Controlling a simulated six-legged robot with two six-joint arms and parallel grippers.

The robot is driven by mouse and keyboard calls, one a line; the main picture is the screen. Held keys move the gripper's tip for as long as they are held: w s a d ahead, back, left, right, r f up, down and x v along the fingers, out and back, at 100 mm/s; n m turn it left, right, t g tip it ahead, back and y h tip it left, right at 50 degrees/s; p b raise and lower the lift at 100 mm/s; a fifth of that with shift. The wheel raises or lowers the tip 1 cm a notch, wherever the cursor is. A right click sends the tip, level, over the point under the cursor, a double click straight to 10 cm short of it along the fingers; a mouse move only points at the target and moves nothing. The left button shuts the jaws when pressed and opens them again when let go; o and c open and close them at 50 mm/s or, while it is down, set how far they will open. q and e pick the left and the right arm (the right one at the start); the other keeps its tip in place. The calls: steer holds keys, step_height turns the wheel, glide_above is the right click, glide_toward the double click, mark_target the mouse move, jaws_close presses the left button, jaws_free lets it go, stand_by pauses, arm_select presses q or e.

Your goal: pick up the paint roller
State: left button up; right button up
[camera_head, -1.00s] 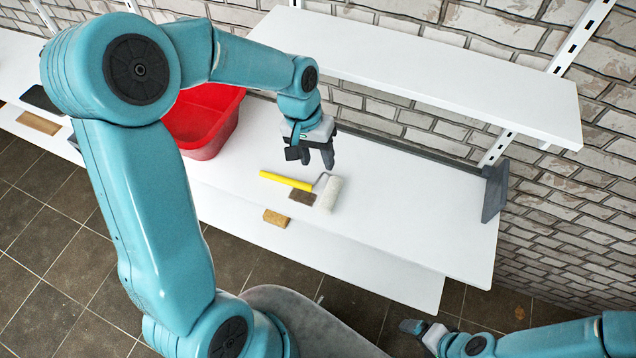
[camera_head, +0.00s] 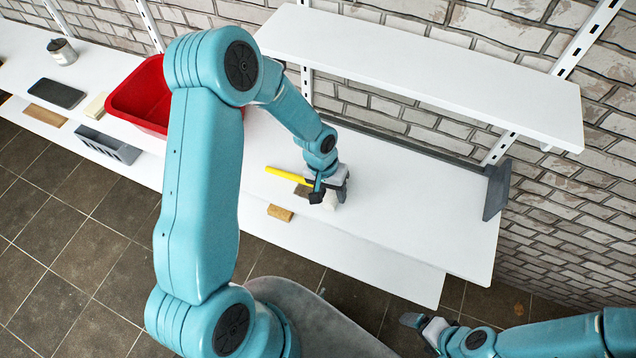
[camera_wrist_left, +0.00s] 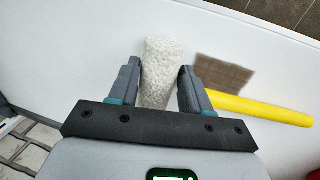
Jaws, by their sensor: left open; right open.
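The paint roller has a yellow handle (camera_head: 288,176) and a white fluffy roller sleeve (camera_wrist_left: 161,70). It lies on the white shelf (camera_head: 420,222). In the head view my left gripper (camera_head: 329,195) is over the sleeve and hides most of it. In the left wrist view the open fingers of my left gripper (camera_wrist_left: 158,88) stand on either side of the sleeve, with a gap to each side. The yellow handle (camera_wrist_left: 262,108) runs off to the right of the fingers. My right gripper (camera_head: 425,325) is low at the front, away from the shelf.
A brown sanding block (camera_wrist_left: 222,72) lies beside the roller. A red bin (camera_head: 140,98) stands to the left. A grey bracket (camera_head: 496,190) ends the shelf at right, and an upper shelf (camera_head: 420,70) overhangs behind.

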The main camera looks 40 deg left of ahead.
arm_select(q)
steer(key=shift+d, duration=0.1)
steer(key=shift+c, duration=0.3)
steer(key=c, duration=0.7)
steer(key=shift+r, duration=0.1)
